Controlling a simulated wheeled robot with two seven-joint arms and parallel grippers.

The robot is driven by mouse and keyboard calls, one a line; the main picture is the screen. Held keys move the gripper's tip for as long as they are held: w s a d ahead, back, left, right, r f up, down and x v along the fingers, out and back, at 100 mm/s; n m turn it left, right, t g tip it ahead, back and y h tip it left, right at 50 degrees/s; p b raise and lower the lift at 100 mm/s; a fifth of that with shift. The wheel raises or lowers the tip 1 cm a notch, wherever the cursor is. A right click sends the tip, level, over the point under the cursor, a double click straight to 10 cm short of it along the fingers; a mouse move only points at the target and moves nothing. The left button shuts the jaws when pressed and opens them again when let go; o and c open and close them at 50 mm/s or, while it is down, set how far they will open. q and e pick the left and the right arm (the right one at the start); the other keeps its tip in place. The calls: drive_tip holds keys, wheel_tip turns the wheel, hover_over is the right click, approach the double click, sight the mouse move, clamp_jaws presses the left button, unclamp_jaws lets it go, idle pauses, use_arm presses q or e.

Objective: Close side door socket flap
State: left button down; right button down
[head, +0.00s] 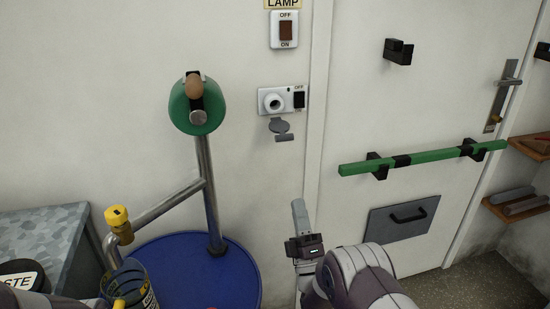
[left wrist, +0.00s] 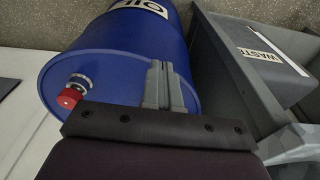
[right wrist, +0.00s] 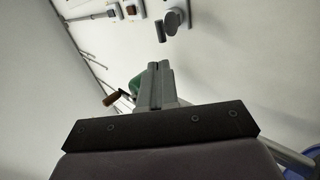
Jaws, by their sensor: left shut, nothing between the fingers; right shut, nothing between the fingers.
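The socket (head: 272,101) is a pale plate with a round white outlet on the wall left of the door. Its grey round flap (head: 279,126) hangs open below the outlet, with a small tab at its lower end. The flap also shows at the top of the right wrist view (right wrist: 173,19). My right gripper (head: 299,212) is shut and empty, below the flap and slightly right of it, apart from it. Its closed fingers show in the right wrist view (right wrist: 157,80). My left gripper (left wrist: 160,82) is shut and empty, over the blue drum in the left wrist view.
A green-headed pump (head: 197,103) on a pipe rises from the blue drum (head: 240,270), left of the socket. A lamp switch (head: 285,29) is above the socket. The door (head: 350,100) carries a green bar (head: 420,157). A grey waste bin (left wrist: 265,55) stands beside the drum.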

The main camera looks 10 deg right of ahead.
drive_tip(key=p, duration=0.2)
approach(280, 129)
wheel_tip(280, 129, up, 3)
drive_tip(key=w, duration=0.1)
drive_tip(key=shift+d+r, duration=0.1)
drive_tip(key=shift+r, duration=0.1)
